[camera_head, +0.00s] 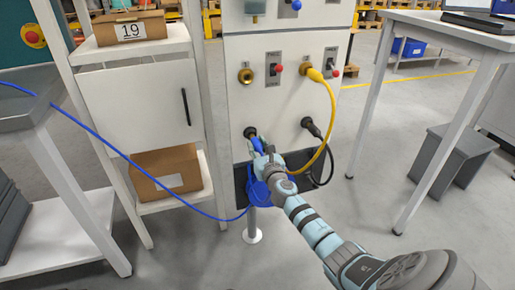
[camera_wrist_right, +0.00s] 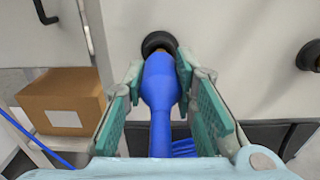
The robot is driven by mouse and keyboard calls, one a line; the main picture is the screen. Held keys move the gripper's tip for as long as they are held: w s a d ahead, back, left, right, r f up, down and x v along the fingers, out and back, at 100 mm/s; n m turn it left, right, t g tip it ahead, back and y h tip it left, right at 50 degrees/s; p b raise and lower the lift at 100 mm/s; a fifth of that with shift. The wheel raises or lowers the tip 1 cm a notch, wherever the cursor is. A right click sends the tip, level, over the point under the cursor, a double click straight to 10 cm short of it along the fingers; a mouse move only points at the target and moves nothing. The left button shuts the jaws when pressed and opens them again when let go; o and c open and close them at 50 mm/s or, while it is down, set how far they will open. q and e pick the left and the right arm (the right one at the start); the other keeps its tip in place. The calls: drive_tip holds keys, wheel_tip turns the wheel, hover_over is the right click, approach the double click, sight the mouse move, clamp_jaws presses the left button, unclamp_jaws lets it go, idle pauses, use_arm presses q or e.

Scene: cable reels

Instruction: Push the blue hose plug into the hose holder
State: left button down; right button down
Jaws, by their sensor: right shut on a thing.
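The blue hose plug (camera_wrist_right: 160,85) is between the fingers of my right gripper (camera_wrist_right: 160,95). In the wrist view its front end is at the dark round hose holder (camera_wrist_right: 159,41) and overlaps the opening; I cannot tell how deep it sits. In the head view the holder (camera_head: 250,131) is low on the left of the white panel, and the plug (camera_head: 257,145) points up into it. My right gripper (camera_head: 264,161) is shut on the plug just below the holder. My left gripper is not in view.
A blue hose (camera_head: 130,160) runs from the left to blue loops (camera_head: 258,191) below my gripper. A yellow cable (camera_head: 331,110) and a black plug (camera_head: 308,123) are on the panel at right. A shelf with a cardboard box (camera_head: 168,172) stands at left.

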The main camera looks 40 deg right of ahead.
drive_tip(key=shift+w+d+b, duration=0.2)
drive_tip(key=shift+w+b, duration=0.1)
drive_tip(key=shift+w, duration=0.35)
drive_tip(key=c, duration=1.2)
unclamp_jaws()
drive_tip(key=shift+s, duration=0.1)
drive_tip(key=v, duration=1.2)
